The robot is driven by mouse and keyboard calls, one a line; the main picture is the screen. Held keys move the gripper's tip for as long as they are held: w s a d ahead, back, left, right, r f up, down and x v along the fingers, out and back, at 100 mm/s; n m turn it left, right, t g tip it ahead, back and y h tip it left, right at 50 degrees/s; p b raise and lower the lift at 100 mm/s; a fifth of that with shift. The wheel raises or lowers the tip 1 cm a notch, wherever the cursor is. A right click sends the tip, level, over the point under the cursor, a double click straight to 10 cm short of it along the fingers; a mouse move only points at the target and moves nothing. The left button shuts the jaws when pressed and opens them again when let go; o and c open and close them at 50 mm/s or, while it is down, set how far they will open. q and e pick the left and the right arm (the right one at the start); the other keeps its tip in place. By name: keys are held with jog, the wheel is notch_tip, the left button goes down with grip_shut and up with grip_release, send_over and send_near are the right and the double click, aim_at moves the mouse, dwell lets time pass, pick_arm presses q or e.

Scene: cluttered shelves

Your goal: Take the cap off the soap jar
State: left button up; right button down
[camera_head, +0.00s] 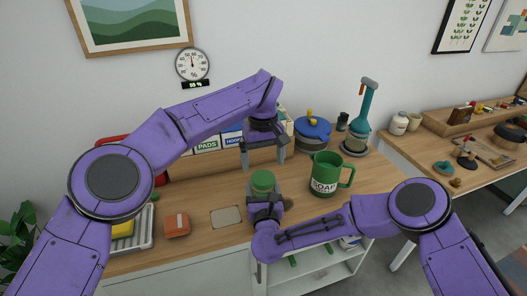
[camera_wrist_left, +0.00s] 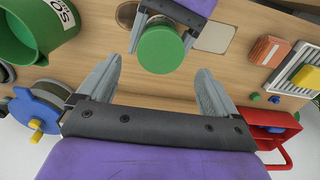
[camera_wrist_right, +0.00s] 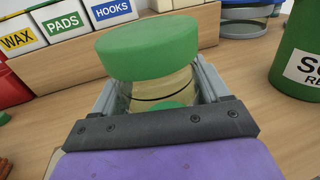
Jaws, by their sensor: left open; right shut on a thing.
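The soap jar is a clear jar (camera_wrist_right: 160,92) with pale contents and a wide green cap (camera_wrist_right: 160,50). The cap sits on top of the jar and also shows in the head view (camera_head: 262,180) and the left wrist view (camera_wrist_left: 160,48). My right gripper (camera_wrist_right: 158,95) is shut on the jar body below the cap, one finger on each side. My left gripper (camera_head: 264,165) is open and empty, pointing down above the cap. In the left wrist view its fingertips are apart from the cap, which lies slightly beyond them.
A green pitcher (camera_head: 325,172) labelled SOAP stands right of the jar. Behind are a blue pot (camera_head: 312,130) and a wooden bin row (camera_head: 200,164) labelled PADS and HOOKS. An orange-brown block (camera_head: 177,225) and a rack (camera_head: 138,232) lie left. The counter around the pale square (camera_head: 227,217) is clear.

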aim_at(264, 177)
pick_arm(q)
notch_tip(264, 177, down, 6)
jog(key=shift+r, duration=0.25)
jog(key=c, duration=1.1)
jog(key=n, duration=1.5)
jog(key=shift+r, duration=0.1)
jog(key=n, duration=0.5)
jog(key=shift+n, duration=0.4)
jog(key=n, duration=1.2)
jog(key=shift+s, duration=0.1)
jog(key=n, duration=1.8)
jog(key=shift+d, duration=0.1)
jog(key=n, duration=0.3)
jog(key=shift+r, duration=0.1)
